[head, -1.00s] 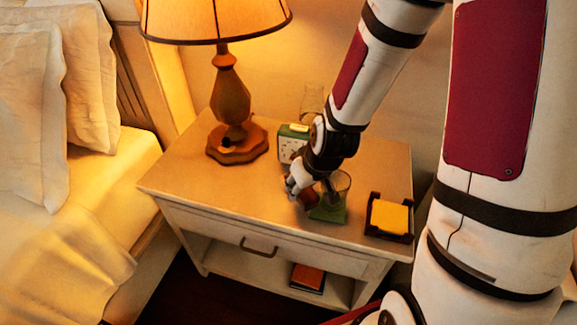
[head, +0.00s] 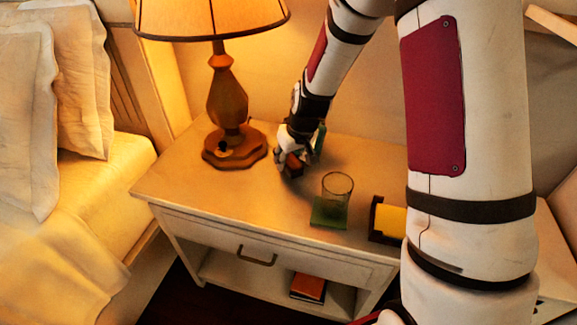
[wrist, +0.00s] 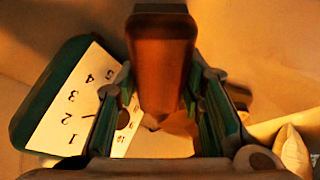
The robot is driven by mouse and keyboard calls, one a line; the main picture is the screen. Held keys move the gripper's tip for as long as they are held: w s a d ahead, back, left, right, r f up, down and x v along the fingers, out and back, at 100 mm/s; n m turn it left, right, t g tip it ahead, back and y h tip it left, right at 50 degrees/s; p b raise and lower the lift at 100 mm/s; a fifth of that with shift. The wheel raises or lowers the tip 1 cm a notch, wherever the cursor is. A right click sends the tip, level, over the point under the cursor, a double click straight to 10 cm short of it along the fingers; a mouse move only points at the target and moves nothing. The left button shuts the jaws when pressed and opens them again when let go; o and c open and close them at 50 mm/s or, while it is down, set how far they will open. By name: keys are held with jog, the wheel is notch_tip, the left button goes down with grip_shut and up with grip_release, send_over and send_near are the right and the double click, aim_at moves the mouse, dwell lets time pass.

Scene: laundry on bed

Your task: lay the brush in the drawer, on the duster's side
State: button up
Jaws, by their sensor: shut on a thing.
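My gripper (head: 290,166) is shut on a reddish-brown wooden-looking block, which I take to be the brush (wrist: 160,62). Any bristles are hidden. In the head view the gripper is over the back middle of the nightstand top, between the lamp and the glass. I cannot tell whether the brush touches the top. The nightstand's drawer (head: 210,236) is closed, with a dark handle (head: 257,256) on its front. The duster is not in view, and the inside of the drawer is hidden.
A green clock (wrist: 58,100) stands close beside the gripper, mostly hidden in the head view. A lamp (head: 228,100) stands left. A glass (head: 337,188) on a green coaster and a dark tray of yellow notes (head: 390,221) stand right. The front left top is clear.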

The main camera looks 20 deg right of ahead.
notch_tip(320, 180, down, 3)
jog(key=shift+f+b, duration=0.1)
jog(key=shift+b, duration=0.25)
jog(key=o, duration=1.2)
jog(key=p+v, duration=0.2)
jog(key=v, duration=1)
jog(key=s+a+r+g, duration=0.2)
jog(key=s+a+r, duration=0.1)
jog(key=s+r, duration=1.1)
jog(key=s+r+m+g, duration=0.1)
jog(key=s+m, duration=0.1)
jog(key=s, duration=1.9)
notch_tip(320, 180, up, 15)
jog(key=t+p, duration=0.2)
jog(key=p, duration=1.2)
jog(key=shift+w+d+r+t+h, duration=0.25)
jog(key=shift+w+t+h, duration=0.05)
jog(key=shift+w+h, duration=0.1)
